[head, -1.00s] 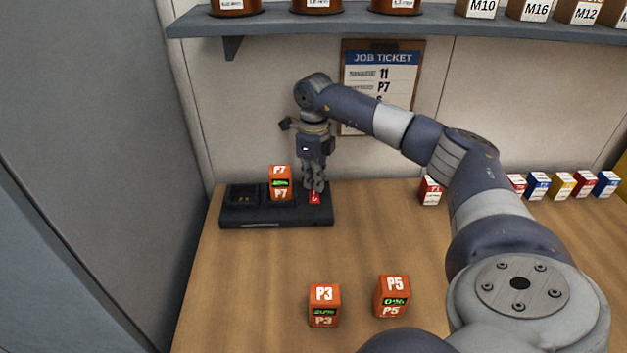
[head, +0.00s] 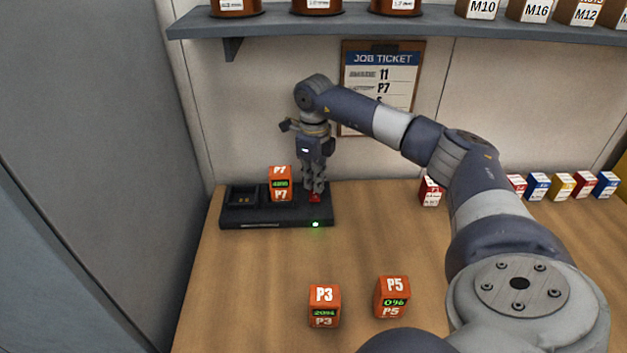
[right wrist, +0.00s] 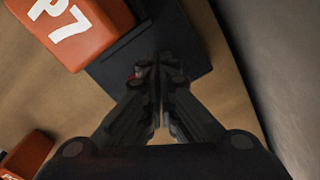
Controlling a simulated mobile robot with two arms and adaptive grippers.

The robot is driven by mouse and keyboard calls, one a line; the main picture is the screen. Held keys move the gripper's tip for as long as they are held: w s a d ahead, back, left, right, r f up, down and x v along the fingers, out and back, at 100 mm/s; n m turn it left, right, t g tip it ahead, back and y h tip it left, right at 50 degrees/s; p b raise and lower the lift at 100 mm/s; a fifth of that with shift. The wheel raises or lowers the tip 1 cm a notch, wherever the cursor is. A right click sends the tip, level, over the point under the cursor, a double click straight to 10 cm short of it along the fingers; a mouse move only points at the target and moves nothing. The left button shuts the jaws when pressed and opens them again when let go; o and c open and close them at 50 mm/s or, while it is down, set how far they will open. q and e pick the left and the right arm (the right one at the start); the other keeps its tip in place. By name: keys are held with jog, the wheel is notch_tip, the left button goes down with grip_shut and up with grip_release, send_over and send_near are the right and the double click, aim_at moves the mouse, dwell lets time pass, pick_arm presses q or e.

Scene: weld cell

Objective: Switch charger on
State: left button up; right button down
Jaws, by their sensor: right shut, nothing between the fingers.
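The black charger (head: 265,223) lies on the wooden bench near the back wall. Its left bay is empty, and the orange P7 battery (head: 280,184) stands upright in the other bay. A red switch (head: 315,198) is at the charger's right end, and a green light (head: 316,224) glows on the front edge below it. My right gripper (head: 314,190) points down, its shut, empty fingertips at the switch and partly hiding it. In the right wrist view the shut fingers (right wrist: 158,72) are over the charger, beside the P7 battery (right wrist: 75,30). My left gripper is out of view.
Orange batteries P3 (head: 324,305) and P5 (head: 392,297) stand at the front of the bench. Several small coloured boxes (head: 562,186) stand at the right. A shelf (head: 400,25) and a job ticket (head: 380,75) are on the wall behind.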

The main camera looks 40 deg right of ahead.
notch_tip(320, 180, up, 6)
jog(key=p, duration=0.4)
jog(key=shift+r, duration=0.1)
jog(key=shift+s, duration=0.1)
dwell(0.5)
